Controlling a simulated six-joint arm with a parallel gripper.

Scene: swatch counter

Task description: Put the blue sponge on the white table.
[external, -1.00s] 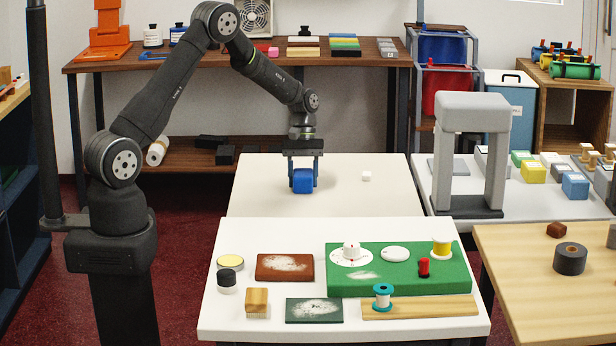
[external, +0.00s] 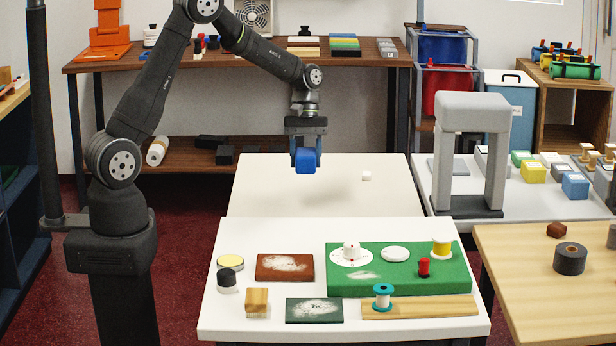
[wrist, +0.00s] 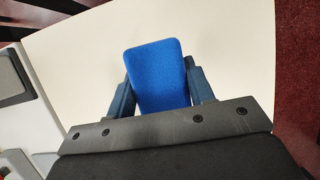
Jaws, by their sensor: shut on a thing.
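My gripper (external: 306,152) is shut on the blue sponge (external: 305,162) and holds it in the air above the cream-coloured table (external: 270,195) in the middle. In the wrist view the sponge (wrist: 157,75) sits between the two fingers, with the pale tabletop (wrist: 85,60) below it. A white table (external: 235,318) stands nearer the camera, in front of the cream-coloured one. The sponge is apart from both tabletops.
A green board (external: 385,282) with spools and discs, a brown swatch (external: 285,267), a dark green swatch (external: 314,310) and a wooden brush (external: 257,301) lie on the front table. A grey arch (external: 470,150) stands at right.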

